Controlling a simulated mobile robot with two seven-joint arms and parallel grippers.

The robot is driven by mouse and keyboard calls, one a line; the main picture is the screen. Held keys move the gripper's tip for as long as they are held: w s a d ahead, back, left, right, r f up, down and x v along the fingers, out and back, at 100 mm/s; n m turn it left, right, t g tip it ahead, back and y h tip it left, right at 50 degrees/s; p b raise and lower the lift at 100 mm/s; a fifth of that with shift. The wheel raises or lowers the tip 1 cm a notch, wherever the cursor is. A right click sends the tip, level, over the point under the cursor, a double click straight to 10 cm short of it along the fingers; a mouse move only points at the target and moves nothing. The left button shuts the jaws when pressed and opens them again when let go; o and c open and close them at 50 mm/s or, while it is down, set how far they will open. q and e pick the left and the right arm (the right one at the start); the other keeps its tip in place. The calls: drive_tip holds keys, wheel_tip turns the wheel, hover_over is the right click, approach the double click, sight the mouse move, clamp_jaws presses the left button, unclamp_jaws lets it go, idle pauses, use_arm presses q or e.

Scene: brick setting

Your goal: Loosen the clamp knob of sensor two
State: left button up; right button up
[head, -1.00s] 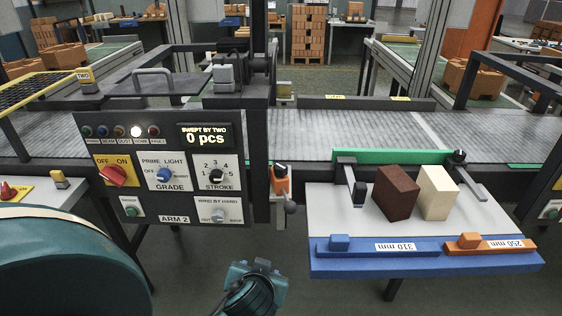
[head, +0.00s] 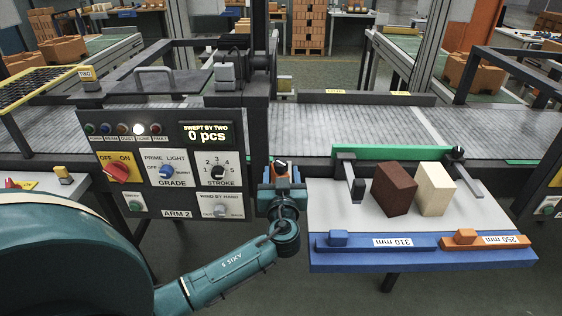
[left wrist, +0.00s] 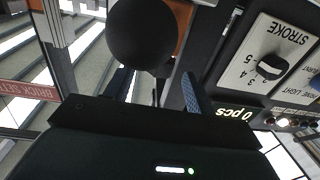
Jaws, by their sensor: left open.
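In the head view an orange housing with a dark top (head: 281,166), apparently sensor two, sits at the right edge of the ARM 2 panel. My left gripper (head: 281,188) is open in front of it and hides most of it. In the left wrist view a dark round knob (left wrist: 142,38) fills the top centre, with an orange strip of the housing (left wrist: 184,22) beside it. The knob is just beyond the open fingers (left wrist: 157,92); I cannot tell whether they touch it. My right gripper is not in view.
The ARM 2 panel (head: 188,190) with its switches and STROKE dial is close on the left. A blue-edged table (head: 420,262) with a brown block (head: 394,190) and a cream block (head: 436,189) stands close on the right. The conveyor (head: 340,130) runs behind.

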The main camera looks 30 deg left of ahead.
sight(281, 170)
use_arm(q)
drive_tip(key=shift+x, duration=2)
drive_tip(key=shift+c, duration=0.2)
